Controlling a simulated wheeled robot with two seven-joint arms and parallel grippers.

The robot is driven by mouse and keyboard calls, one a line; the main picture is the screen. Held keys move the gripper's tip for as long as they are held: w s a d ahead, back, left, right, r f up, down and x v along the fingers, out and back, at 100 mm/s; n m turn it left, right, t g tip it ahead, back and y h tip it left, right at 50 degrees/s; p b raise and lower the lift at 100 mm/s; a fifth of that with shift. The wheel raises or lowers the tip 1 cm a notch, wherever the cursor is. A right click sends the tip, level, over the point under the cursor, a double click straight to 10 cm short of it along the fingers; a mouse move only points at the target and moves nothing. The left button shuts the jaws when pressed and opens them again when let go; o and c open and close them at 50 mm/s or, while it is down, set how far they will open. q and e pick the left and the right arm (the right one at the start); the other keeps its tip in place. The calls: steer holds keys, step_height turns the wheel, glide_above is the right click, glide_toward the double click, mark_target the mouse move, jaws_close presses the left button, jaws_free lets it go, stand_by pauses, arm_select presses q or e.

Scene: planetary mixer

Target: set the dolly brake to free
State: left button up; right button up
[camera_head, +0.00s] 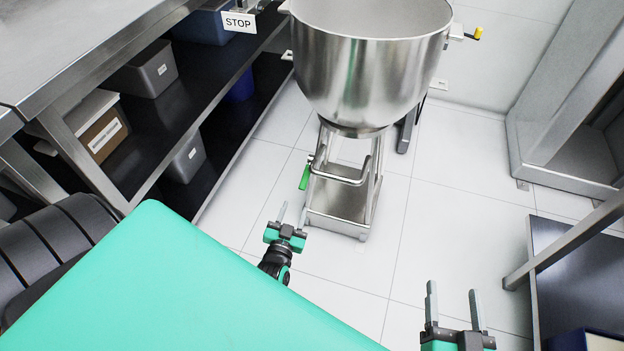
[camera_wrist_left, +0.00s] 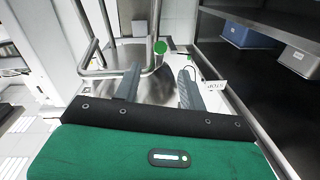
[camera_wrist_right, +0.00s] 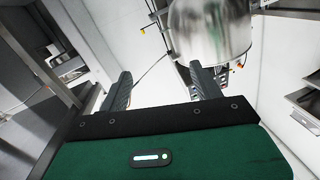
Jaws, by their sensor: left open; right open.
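The dolly (camera_head: 340,202) stands on the tiled floor under a large steel bowl (camera_head: 368,70). Its brake lever has a green grip (camera_head: 304,177) on the dolly's left side, pointing downward in the head view. The green grip also shows in the left wrist view (camera_wrist_left: 160,47), seen end-on, just beyond and between the fingers. My left gripper (camera_head: 292,216) is open and empty, a little below the green grip and apart from it in the head view. My right gripper (camera_head: 454,305) is open and empty over the floor to the right of the dolly.
A steel table with a dark lower shelf (camera_head: 160,120) holding grey and blue bins runs along the left. A STOP sign (camera_head: 238,22) is at its far end. A dark shelf unit (camera_head: 580,280) stands at right. The floor (camera_head: 440,215) right of the dolly is clear.

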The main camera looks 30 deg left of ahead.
mark_target(305, 178)
arm_select(q)
steer(key=b+x, duration=0.1)
steer(key=x, duration=0.5)
steer(key=shift+w, duration=0.2)
steer(key=b+x, duration=0.1)
steer(key=x, duration=0.5)
steer(key=shift+f+b, duration=0.15)
steer(key=shift+b, duration=0.15)
steer(key=shift+w+a, duration=0.15)
steer(key=shift+w, duration=0.25)
arm_select(e)
steer(key=w+d+r+t, duration=0.1)
steer(key=d+r+t, duration=0.2)
steer(key=r+t, duration=0.4)
steer(key=shift+w+d+r+t+y, duration=0.15)
steer(key=shift+d+r+t+y, duration=0.2)
steer(key=shift+r, duration=2.3)
arm_select(q)
jaws_close()
